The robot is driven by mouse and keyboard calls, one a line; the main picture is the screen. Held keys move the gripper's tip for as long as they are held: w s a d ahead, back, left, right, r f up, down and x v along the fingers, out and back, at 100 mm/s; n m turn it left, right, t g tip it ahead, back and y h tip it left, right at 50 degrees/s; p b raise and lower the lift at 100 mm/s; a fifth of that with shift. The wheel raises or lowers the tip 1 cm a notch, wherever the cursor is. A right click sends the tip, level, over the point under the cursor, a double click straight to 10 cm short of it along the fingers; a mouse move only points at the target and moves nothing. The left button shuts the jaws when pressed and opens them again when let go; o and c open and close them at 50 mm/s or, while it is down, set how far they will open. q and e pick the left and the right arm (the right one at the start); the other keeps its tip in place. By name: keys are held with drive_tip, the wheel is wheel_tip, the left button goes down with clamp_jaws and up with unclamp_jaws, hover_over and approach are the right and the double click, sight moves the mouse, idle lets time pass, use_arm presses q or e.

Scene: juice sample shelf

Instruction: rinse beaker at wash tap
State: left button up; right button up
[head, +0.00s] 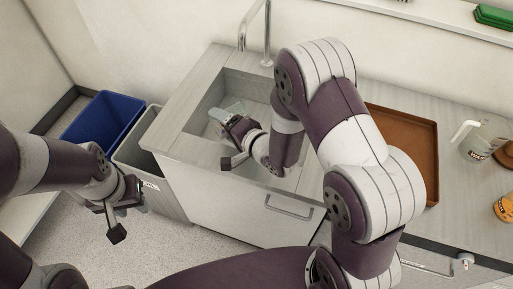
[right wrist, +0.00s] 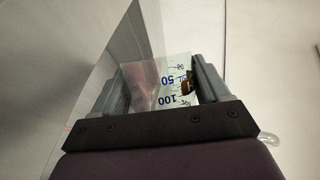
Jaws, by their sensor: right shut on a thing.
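A clear beaker (head: 224,114) is over the sink basin in the head view, in front of the tap and apart from it. My right gripper (head: 236,122) is shut on it. In the right wrist view the beaker (right wrist: 158,85) sits between the two fingers, with blue 50 and 100 marks upside down and a small reddish-brown patch on it. The wash tap (head: 267,38) stands at the back of the sink (head: 207,100); no water is seen. My left gripper (head: 128,195) hangs low at the left, away from the sink; its fingers are too small to read.
A blue bin (head: 103,122) and a grey bin (head: 150,148) stand left of the sink cabinet. A brown tray (head: 408,125) lies on the counter at right, partly behind my right arm. A clear jug (head: 477,142) and an orange-labelled container (head: 504,208) stand further right.

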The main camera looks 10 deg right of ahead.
drive_tip(key=shift+s+d+r, duration=0.1)
drive_tip(key=shift+s+r, duration=0.15)
drive_tip(key=shift+s, duration=0.05)
drive_tip(key=shift+w, duration=0.4)
drive_tip(key=shift+s+d+r, duration=0.15)
drive_tip(key=shift+s+d, duration=0.05)
drive_tip(key=shift+s, duration=0.15)
drive_tip(key=shift+w+m, duration=0.3)
drive_tip(key=shift+w, duration=0.1)
drive_tip(key=shift+d, duration=0.1)
drive_tip(key=shift+s+r, duration=0.1)
drive_tip(key=shift+s, duration=0.25)
drive_tip(key=shift+w+f+y, duration=0.2)
drive_tip(key=shift+w+y, duration=0.1)
drive_tip(key=shift+s+d+r+m, duration=0.1)
drive_tip(key=shift+s+m, duration=0.2)
drive_tip(key=shift+w, duration=0.3)
drive_tip(key=shift+s, duration=0.25)
drive_tip(key=shift+w+f, duration=0.2)
drive_tip(key=shift+w, duration=0.05)
drive_tip(key=shift+s+d+m+y, duration=0.2)
drive_tip(key=shift+m+y, duration=0.1)
drive_tip(key=shift+m, duration=0.1)
drive_tip(key=shift+w+t, duration=0.2)
drive_tip(key=shift+t, duration=0.1)
use_arm(q)
drive_tip(key=shift+f, duration=0.15)
